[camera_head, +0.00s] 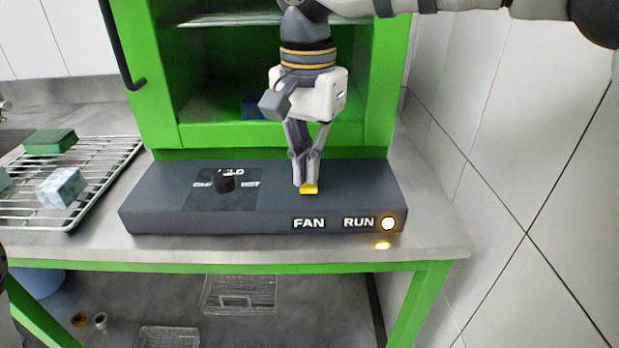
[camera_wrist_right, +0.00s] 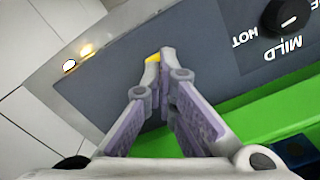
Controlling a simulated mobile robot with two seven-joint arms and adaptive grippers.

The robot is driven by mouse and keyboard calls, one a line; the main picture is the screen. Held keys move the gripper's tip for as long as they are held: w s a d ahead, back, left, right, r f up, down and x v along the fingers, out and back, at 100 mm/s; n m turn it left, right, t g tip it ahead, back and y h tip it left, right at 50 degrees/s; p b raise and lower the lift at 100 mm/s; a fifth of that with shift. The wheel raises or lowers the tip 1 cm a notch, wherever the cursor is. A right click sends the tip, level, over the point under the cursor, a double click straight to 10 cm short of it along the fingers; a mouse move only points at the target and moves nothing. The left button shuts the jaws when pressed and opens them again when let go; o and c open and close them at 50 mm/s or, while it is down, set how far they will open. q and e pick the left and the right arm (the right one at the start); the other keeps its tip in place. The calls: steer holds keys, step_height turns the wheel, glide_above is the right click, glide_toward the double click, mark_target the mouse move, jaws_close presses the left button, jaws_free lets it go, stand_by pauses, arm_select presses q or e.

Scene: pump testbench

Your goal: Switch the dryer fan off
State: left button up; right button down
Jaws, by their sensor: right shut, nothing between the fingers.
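The dryer's dark control panel (camera_head: 150,208) stands on the bench in front of the green cabinet. A yellow fan switch (camera_head: 309,188) sits on its top, behind the FAN label. My right gripper (camera_head: 306,184) points down with its shut fingertips right at the switch, empty. In the right wrist view the fingertips (camera_wrist_right: 158,60) cover most of the yellow switch (camera_wrist_right: 152,58); whether they touch it I cannot tell. The lamp (camera_head: 388,223) beside RUN glows warm white, and it also shows lit in the wrist view (camera_wrist_right: 69,65). My left gripper is not in view.
A black knob (camera_head: 223,183) with temperature labels sits left of the switch. The green dryer cabinet (camera_head: 378,90) stands open behind the panel. A wire rack (camera_head: 100,165) with several blocks lies at the left. A tiled wall (camera_head: 500,150) bounds the right side.

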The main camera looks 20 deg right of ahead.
mark_target(308, 186)
steer(key=shift+f, duration=0.85)
steer(key=shift+r, duration=0.1)
step_height(308, 186, up, 4)
steer(key=shift+r+p, duration=0.25)
steer(key=shift+p, duration=0.2)
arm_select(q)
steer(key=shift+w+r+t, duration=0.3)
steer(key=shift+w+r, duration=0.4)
arm_select(e)
steer(key=shift+r, duration=1.2)
